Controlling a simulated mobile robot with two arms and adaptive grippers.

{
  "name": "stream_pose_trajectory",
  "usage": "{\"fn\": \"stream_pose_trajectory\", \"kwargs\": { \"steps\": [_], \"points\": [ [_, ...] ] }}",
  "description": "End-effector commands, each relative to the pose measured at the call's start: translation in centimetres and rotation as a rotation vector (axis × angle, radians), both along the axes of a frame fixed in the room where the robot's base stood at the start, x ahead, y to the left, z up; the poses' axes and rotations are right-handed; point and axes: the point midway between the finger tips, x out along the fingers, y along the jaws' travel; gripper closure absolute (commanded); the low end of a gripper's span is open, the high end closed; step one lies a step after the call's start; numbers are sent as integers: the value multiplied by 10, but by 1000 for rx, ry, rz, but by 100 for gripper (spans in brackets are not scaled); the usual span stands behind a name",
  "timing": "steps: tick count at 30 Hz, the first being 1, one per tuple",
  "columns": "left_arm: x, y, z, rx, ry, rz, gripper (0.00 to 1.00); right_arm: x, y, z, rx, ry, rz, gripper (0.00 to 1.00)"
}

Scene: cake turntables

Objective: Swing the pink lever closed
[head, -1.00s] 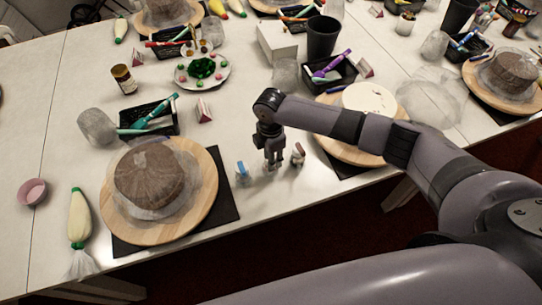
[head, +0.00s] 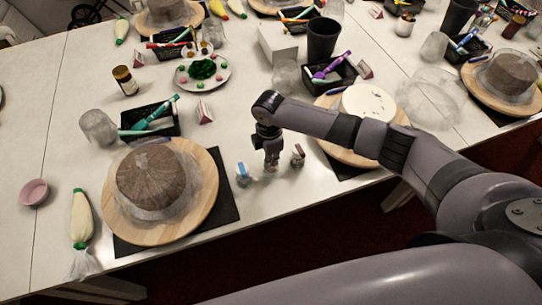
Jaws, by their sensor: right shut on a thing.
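My right gripper (head: 270,165) points down at the front of the white table. It is shut on a small pale thing, mostly hidden by the fingers. I cannot make out a pink lever; the fingers may hide it. A small blue-topped thing (head: 243,175) stands just left of the gripper. A small brownish-topped thing (head: 298,156) stands just right of it. Both look apart from the fingers. My left gripper is not in view.
A round wooden board (head: 205,210) with a brown cake (head: 151,180) is on the left. Another board (head: 335,150) with a white cake (head: 368,103) is behind my right forearm. A black basket (head: 168,127) of tools stands behind the left cake. The table's front edge is close.

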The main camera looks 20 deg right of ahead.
Motion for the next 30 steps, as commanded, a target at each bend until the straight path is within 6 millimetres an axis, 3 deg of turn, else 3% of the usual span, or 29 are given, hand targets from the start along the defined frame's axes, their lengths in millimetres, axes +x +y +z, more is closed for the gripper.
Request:
{"fn": "stream_pose_trajectory", "kwargs": {
  "steps": [5, 6, 16, 25, 30],
  "points": [
    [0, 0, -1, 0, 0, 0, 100, 1, 0, 0, 0, -2, 0, 100],
    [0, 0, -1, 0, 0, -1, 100, 1, 0, 0, 0, -2, 0, 93],
    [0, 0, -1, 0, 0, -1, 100, 1, 0, 0, 0, -2, 1, 71],
    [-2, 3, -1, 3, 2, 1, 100, 1, 0, 1, 0, -2, 1, 71],
    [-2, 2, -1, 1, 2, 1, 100, 2, 0, 19, 2, -5, 1, 71]
  ]
}}
